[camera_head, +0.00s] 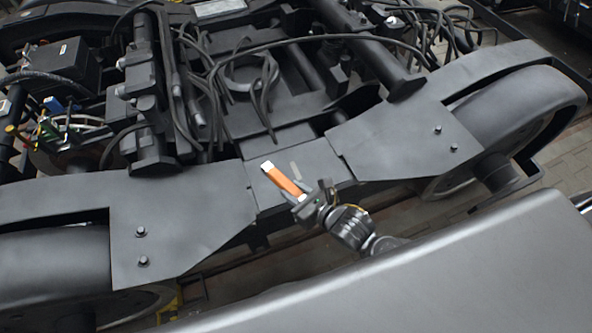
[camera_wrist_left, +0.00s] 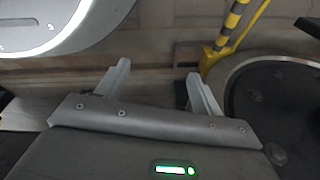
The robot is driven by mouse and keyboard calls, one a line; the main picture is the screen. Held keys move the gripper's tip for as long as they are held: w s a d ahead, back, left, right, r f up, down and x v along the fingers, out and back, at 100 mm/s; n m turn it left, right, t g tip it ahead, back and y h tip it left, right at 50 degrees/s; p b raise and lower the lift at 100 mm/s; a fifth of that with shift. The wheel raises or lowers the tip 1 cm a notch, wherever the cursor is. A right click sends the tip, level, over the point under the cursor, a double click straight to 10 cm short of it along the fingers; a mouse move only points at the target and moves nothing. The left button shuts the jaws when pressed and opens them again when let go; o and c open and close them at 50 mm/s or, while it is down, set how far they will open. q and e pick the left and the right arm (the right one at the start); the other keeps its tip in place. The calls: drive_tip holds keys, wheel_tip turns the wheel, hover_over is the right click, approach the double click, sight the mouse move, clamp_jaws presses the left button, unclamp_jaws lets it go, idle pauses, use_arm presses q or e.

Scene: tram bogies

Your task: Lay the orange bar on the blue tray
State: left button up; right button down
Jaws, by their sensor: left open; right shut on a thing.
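The orange bar (camera_head: 282,180) has a whitish far end and points up and to the left in the head view. My right gripper (camera_head: 300,196) is shut on its lower right end. The bar shows over the flat middle plate of the bogie frame; I cannot tell how high above it. My left gripper (camera_wrist_left: 157,72) shows only in the left wrist view; its two fingers are apart with nothing between them. I see no blue tray in either view.
The dark bogie frame (camera_head: 180,215) spans the head view, with wheels at both sides and cables (camera_head: 265,85) behind. A small blue part (camera_head: 53,104) lies among wires at left. A yellow-black striped post (camera_wrist_left: 232,28) stands beyond my left gripper.

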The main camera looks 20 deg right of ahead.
drive_tip(key=w+d+f+b, duration=0.1)
drive_tip(key=w+d+f, duration=0.3)
drive_tip(key=w, duration=0.4)
drive_tip(key=b, duration=0.2)
hover_over(303, 177)
wheel_tip(303, 177, down, 5)
drive_tip(key=shift+a+f, duration=0.15)
wheel_tip(303, 177, down, 3)
drive_tip(key=shift+w+f, duration=0.15)
drive_tip(key=shift+f, duration=0.15)
use_arm(q)
drive_tip(key=w+d+r, duration=0.1)
drive_tip(key=w+r, duration=0.3)
drive_tip(key=r, duration=0.4)
drive_tip(key=shift+d+t, duration=0.3)
drive_tip(key=shift+d, duration=0.1)
use_arm(e)
drive_tip(key=shift+f, duration=0.1)
drive_tip(key=c, duration=1.1)
unclamp_jaws()
use_arm(q)
drive_tip(key=shift+r, duration=0.15)
